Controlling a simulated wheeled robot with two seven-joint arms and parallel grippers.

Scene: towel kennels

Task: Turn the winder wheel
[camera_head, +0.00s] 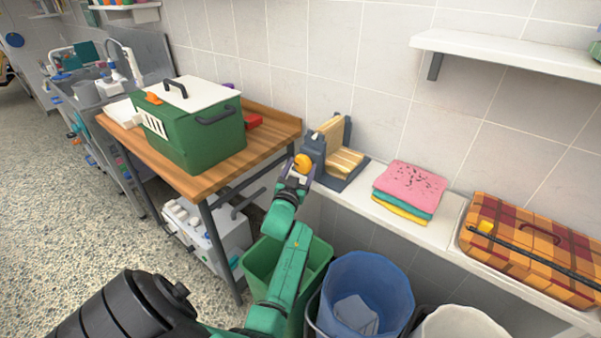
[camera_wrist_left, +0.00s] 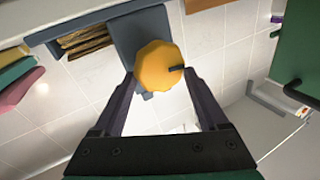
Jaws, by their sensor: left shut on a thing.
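The winder wheel is an orange-yellow knob (camera_head: 303,162) on the near side of a dark blue-grey winder frame (camera_head: 315,148) on the white ledge. The wheel also shows in the left wrist view (camera_wrist_left: 158,66), with a small dark peg on its right part. My left gripper (camera_head: 297,175) is at the wheel, its arm reaching up from below. In the left wrist view its two dark fingers (camera_wrist_left: 165,85) stand on either side of the wheel's lower part, shut on it. The winder holds tan striped cloth (camera_head: 343,160). My right gripper is not in view.
A green box with a white lid (camera_head: 195,125) stands on a wooden table (camera_head: 262,138) to the left. Folded towels (camera_head: 410,186) and a plaid case (camera_head: 530,245) lie to the right on the ledge. Green (camera_head: 318,262) and blue (camera_head: 368,285) bins stand below.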

